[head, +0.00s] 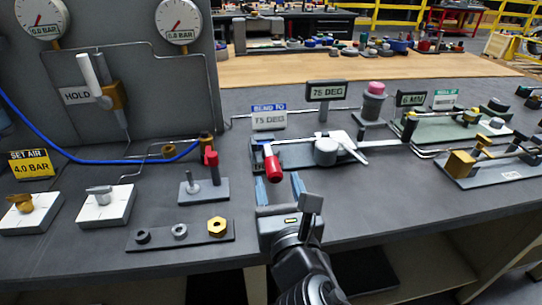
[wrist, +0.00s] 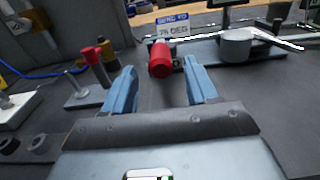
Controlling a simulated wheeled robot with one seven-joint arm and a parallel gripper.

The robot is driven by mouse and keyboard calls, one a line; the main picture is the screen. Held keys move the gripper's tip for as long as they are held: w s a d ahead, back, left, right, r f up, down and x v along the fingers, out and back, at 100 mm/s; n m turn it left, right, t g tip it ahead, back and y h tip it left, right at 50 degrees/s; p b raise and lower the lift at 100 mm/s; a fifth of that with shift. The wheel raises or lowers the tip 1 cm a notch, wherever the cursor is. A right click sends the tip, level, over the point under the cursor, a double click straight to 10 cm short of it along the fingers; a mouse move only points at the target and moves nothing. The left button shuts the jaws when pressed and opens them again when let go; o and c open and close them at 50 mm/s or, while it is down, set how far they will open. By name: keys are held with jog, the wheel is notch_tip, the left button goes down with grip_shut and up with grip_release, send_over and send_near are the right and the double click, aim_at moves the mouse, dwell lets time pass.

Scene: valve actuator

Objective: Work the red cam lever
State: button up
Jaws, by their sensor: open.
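The red cam lever (head: 272,165) has a thick red handle on the bending fixture under the white sign marked 75 DEG. Its handle points toward me, and it also shows in the wrist view (wrist: 160,62). My gripper (head: 278,182) is open at the front of the fixture. In the wrist view, my gripper's two blue fingers (wrist: 161,84) stand left and right of the handle's line, with clear space between them. The handle appears just beyond the fingertips, and I see no contact. The lever's pivot is mostly hidden behind the handle.
A grey round die (head: 326,152) and a bar lie right of the lever. A small stand with a red-topped post (head: 210,158) is to the left. A dark tray (head: 180,236) with nuts lies at front left.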

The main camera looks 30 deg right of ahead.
aim_at(272, 163)
jog(key=x, duration=0.7)
jog(key=shift+w+p, duration=0.1)
jog(key=shift+p, duration=0.2)
jog(key=shift+c, duration=0.3)
grip_shut()
